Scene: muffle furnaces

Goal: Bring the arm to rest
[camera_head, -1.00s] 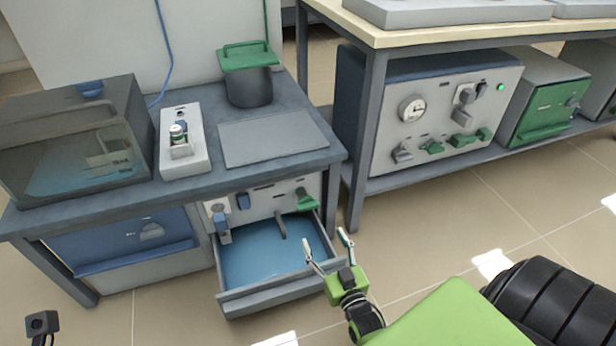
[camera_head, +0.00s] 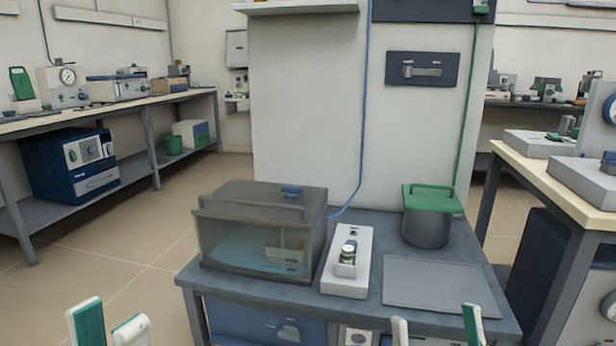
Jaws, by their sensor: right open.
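My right gripper (camera_head: 437,328) shows at the bottom edge as two fingertips, one pale and one green and white. They stand apart with nothing between them, in front of the grey bench (camera_head: 345,308). My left gripper (camera_head: 109,327) shows at the bottom left as two fingertips with a gap between them, over the floor. It seems empty. The rest of both grippers and both arms are below the view.
The bench carries a transparent box (camera_head: 262,232), a white device with a small vial (camera_head: 346,284), a grey pot with green lid (camera_head: 427,228) and a flat grey plate (camera_head: 441,288). Another table (camera_head: 548,190) stands right. The floor at left (camera_head: 100,255) is clear.

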